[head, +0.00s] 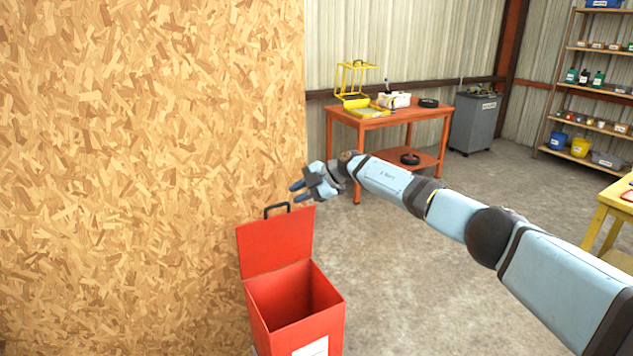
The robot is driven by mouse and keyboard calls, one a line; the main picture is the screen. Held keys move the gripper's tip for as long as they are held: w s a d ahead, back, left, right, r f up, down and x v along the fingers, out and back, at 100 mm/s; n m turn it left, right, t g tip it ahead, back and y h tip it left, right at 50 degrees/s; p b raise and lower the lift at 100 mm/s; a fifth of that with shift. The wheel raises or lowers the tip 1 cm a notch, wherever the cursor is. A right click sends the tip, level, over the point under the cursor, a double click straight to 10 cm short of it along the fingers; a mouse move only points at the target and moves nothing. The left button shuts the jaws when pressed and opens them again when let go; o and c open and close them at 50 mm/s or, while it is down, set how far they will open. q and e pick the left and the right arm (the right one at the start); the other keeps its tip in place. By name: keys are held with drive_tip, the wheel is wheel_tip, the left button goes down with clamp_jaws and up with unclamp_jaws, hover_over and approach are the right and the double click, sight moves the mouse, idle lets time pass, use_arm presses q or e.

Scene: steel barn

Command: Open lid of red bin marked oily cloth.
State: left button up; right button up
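The red bin (322,314) stands at the bottom of the head view, beside the chipboard wall. Its red lid (277,243) is raised, standing close to upright at the bin's back edge, and the empty-looking dark inside shows. A black handle (277,207) sits on the lid's top edge. A white label (311,347) on the bin's front is cut off by the frame, and its words cannot be read. My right gripper (295,191) is just above and right of the handle, apart from it, with its fingers spread and nothing between them. My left gripper is out of view.
The chipboard wall (140,170) fills the left side. An orange workbench (390,119) with a yellow rack and trays stands behind my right arm. A grey bin (474,122) and shelves (585,98) are at the back right. A yellow table (610,205) is at the right edge. The concrete floor between is clear.

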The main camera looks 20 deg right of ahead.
drive_tip(key=v, duration=0.6)
drive_tip(key=shift+r, duration=0.2)
drive_tip(key=shift+s+f, duration=0.1)
drive_tip(key=s+a+f+m+y+p, duration=0.1)
drive_tip(key=s+a+f+y, duration=0.1)
drive_tip(key=s+a+f, duration=0.4)
drive_tip(key=s+a+f+y+p, duration=0.2)
drive_tip(key=s+a+f+y, duration=0.15)
drive_tip(key=a, duration=0.45)
drive_tip(key=s+a+f+m+t+p, duration=0.1)
drive_tip(key=s+a+f+m+t, duration=0.2)
drive_tip(key=s, duration=0.2)
drive_tip(key=s+a+f+m+t+p, duration=0.1)
drive_tip(key=s+a+f+m+t, duration=0.15)
drive_tip(key=s+t, duration=0.2)
drive_tip(key=s+d+f+m+h+p, duration=0.1)
drive_tip(key=s+d+f+m+h, duration=0.2)
drive_tip(key=s, duration=0.8)
drive_tip(key=s+d+f+m+h+p, duration=0.2)
drive_tip(key=s+d+m+h, duration=0.3)
drive_tip(key=s, duration=0.6)
drive_tip(key=s+d+f+m+h+p, duration=0.2)
drive_tip(key=s+d+f+m+h, duration=0.3)
drive_tip(key=s, duration=0.6)
drive_tip(key=shift+s+m+g, duration=0.3)
drive_tip(key=shift+m+g, duration=0.15)
drive_tip(key=shift+m, duration=0.2)
drive_tip(key=shift+d+f, duration=0.1)
